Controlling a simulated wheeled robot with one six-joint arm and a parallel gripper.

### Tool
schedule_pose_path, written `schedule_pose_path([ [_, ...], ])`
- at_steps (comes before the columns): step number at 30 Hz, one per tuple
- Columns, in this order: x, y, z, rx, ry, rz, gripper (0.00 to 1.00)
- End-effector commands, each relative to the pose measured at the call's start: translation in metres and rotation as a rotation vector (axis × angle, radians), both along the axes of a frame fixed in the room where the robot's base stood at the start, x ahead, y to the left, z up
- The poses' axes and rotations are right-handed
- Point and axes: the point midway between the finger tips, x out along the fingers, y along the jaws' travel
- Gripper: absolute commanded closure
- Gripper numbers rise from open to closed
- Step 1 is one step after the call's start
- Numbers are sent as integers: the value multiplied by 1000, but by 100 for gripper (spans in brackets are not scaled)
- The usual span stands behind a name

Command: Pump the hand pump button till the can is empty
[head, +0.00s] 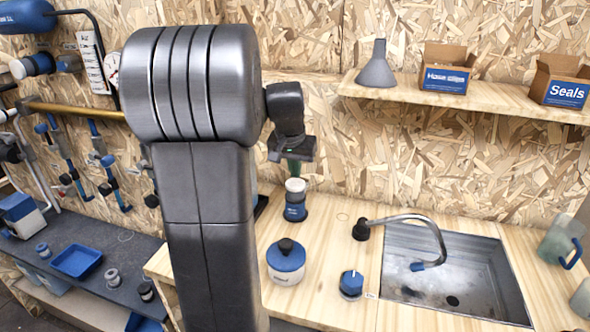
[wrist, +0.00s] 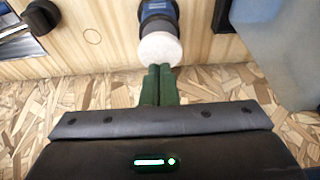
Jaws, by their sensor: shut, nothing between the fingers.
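The hand pump (head: 295,208) stands on the wooden counter, a dark blue body with a white round button on top. In the wrist view the white button (wrist: 160,49) shows just past my fingertips, with the blue body behind it. My gripper (head: 294,174) points down right above the button. Its green fingers (wrist: 160,72) are shut together and empty. I cannot tell whether the tips touch the button. A white and blue round container with a black knob (head: 286,262) stands in front of the pump. I cannot tell whether it is the can, and no liquid level shows.
A sink (head: 455,275) with a curved tap (head: 412,222) lies to the right. A blue knob (head: 351,284) sits on the front counter. A shelf (head: 470,98) with a grey funnel (head: 376,66) and boxes hangs above right. My arm hides part of the counter's left.

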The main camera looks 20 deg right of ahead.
Motion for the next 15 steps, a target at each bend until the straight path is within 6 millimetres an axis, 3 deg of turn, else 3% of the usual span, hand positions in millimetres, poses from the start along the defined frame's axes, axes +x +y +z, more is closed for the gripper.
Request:
schedule_pose_path([
  [15, 0, 0, -6, 0, 0, 0, 100],
])
